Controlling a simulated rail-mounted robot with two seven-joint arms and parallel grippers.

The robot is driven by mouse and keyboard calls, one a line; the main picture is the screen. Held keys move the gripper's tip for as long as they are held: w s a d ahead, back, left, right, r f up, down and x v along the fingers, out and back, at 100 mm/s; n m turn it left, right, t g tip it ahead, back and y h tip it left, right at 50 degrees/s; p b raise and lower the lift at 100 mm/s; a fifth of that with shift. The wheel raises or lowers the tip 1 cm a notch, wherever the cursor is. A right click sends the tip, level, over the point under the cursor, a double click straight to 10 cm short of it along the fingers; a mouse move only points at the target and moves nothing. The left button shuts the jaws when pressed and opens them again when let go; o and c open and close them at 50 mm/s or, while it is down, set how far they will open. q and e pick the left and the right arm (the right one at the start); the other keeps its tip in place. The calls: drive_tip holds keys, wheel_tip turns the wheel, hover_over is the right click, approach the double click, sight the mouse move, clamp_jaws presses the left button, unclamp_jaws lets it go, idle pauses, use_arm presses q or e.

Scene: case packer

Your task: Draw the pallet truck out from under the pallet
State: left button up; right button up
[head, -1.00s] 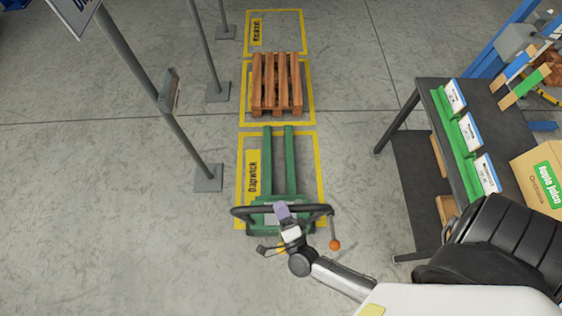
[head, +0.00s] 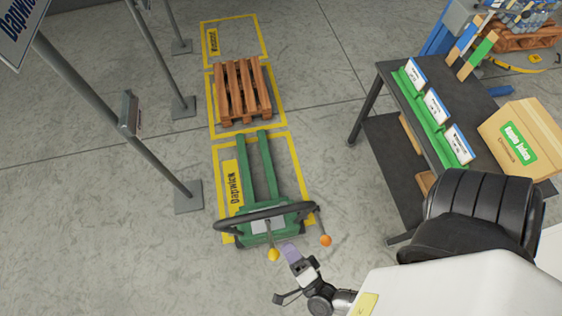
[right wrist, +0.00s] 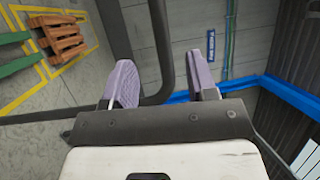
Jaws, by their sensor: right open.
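The green pallet truck (head: 262,232) stands in the near yellow-outlined floor bay, its forks pointing to the back. The fork tips end just short of the brown wooden pallet (head: 243,90), with a small strip of floor between them. The truck's black handle (head: 240,219) curves across its near end. My right gripper (head: 291,254) is open, just on the near side of the handle and apparently off it. In the right wrist view, the open jaws (right wrist: 163,82) have a black bar showing between and beyond them; the depth gap is unclear. My left gripper is not in view.
An empty yellow-outlined bay (head: 232,38) lies behind the pallet. Grey posts on base plates (head: 188,196) stand along the left. A dark table (head: 400,110) with green-based signs and a cardboard box (head: 520,140) is at right.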

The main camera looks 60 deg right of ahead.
drive_tip(key=shift+v, duration=0.8)
